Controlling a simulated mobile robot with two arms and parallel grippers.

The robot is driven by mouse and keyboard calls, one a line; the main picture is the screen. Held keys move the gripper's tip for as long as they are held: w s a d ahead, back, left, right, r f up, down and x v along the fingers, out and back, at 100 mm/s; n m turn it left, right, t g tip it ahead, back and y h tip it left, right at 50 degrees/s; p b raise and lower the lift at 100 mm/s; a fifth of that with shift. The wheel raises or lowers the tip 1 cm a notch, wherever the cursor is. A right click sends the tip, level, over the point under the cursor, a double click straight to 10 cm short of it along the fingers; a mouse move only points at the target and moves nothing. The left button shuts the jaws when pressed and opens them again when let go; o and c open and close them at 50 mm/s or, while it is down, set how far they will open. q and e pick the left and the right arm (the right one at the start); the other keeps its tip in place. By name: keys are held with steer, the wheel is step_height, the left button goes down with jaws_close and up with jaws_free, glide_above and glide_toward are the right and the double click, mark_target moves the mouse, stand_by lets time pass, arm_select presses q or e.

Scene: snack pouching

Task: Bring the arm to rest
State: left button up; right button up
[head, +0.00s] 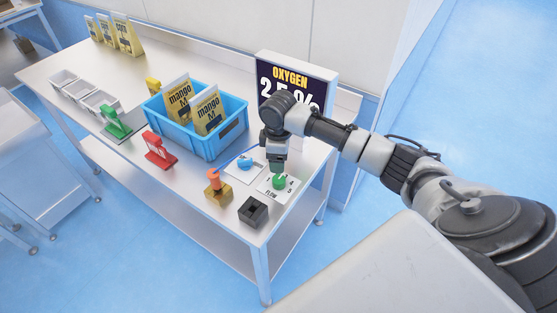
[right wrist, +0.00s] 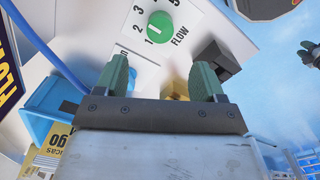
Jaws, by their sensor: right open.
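My right arm reaches in from the right in the head view. Its gripper (head: 277,165) is just above the green flow knob (head: 279,182). In the right wrist view the gripper (right wrist: 160,80) is open, its two green fingers apart with nothing between them. The green knob (right wrist: 160,27) lies beyond the fingertips on a white plate marked FLOW with numbers around it. The gripper looks apart from the knob. My left gripper is not in view.
A blue crate (head: 205,142) holds yellow mango pouches. An orange-topped stamp (head: 215,184), a black box (head: 253,211), a red HOLD sign (head: 158,150) and an oxygen display (head: 291,78) stand on the bench. Free floor lies at the right.

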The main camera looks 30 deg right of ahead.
steer(key=shift+f, duration=0.1)
stand_by(0.3)
